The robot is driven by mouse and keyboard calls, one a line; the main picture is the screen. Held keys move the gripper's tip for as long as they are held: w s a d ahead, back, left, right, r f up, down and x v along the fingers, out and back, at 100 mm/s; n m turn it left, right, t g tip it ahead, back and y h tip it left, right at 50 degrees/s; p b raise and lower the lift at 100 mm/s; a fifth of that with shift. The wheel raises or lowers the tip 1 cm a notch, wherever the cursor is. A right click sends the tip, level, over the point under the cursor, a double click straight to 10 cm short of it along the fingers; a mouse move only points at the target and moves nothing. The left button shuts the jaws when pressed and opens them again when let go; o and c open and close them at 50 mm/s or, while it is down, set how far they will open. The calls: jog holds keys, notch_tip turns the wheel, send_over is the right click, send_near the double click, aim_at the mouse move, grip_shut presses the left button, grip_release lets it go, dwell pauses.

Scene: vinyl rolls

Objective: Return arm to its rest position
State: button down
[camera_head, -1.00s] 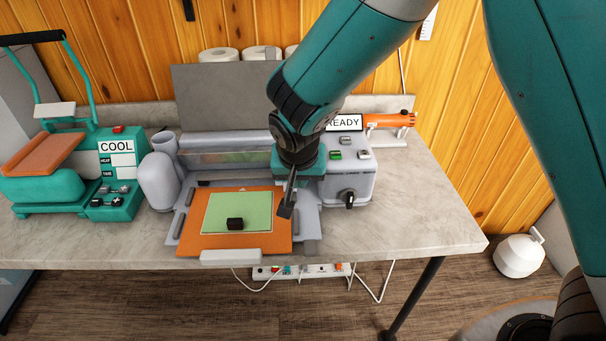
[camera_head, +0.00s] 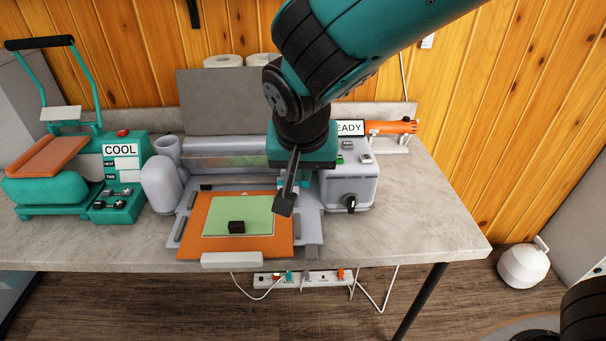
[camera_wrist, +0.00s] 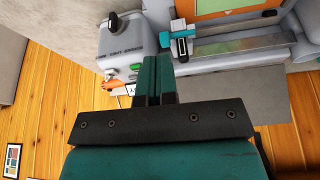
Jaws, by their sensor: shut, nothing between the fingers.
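My gripper (camera_head: 285,203) hangs above the right side of the grey cutting machine (camera_head: 313,232) in the head view, apart from the mat. Its fingers are together with nothing between them; they also show in the wrist view (camera_wrist: 155,75). An orange mat (camera_head: 195,240) lies on the machine's bed with a green sheet (camera_head: 255,215) on it. A small black block (camera_head: 236,227) sits on the sheet.
A teal heat press (camera_head: 45,190) with a "COOL" sign stands at the left of the table (camera_head: 420,220). An orange tool (camera_head: 390,127) lies on a holder at the back right. A grey upright panel (camera_head: 220,105) stands behind the machine. The right of the table is clear.

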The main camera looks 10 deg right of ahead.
jog(key=s+d+r+n+g+y, duration=0.2)
jog(key=s+n, duration=0.3)
jog(key=s, duration=0.4)
jog(key=s+d+r+n+g+y, duration=0.2)
jog(key=s+d+r+n+y, duration=0.1)
jog(key=s, duration=0.6)
jog(key=shift+s+d+r+n, duration=0.2)
jog(key=shift+d+r+n, duration=0.15)
jog(key=shift+d+n, duration=0.4)
jog(key=c, duration=1.8)
grip_release()
jog(key=shift+a, duration=0.15)
jog(key=shift+c, duration=0.2)
